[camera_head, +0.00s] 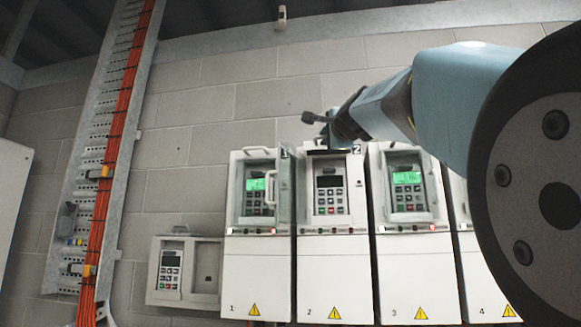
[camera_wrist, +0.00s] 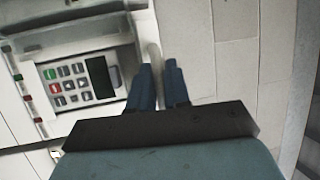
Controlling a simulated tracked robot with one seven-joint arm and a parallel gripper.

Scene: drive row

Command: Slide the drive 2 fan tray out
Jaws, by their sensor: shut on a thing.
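Drive 2 (camera_head: 334,275) is a white cabinet in the row, with a "2" and a yellow warning triangle low on its front. Its keypad display (camera_head: 329,182) is dark; the keypad also shows in the wrist view (camera_wrist: 75,85). My gripper (camera_head: 326,138) is at the top of drive 2. In the wrist view my gripper (camera_wrist: 160,75) has its blue fingers shut on a pale handle (camera_wrist: 153,55) beside the keypad panel, which looks like the fan tray's handle. The tray body is mostly hidden, and I cannot tell how far out it is.
Drive 1 (camera_head: 255,275) and drive 3 (camera_head: 418,280) stand close on either side with green displays. Drive 4 (camera_head: 490,270) is partly behind my arm. A small keypad box (camera_head: 184,270) hangs at left, near a cable ladder (camera_head: 105,130) with orange cables. Bare block wall rises above.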

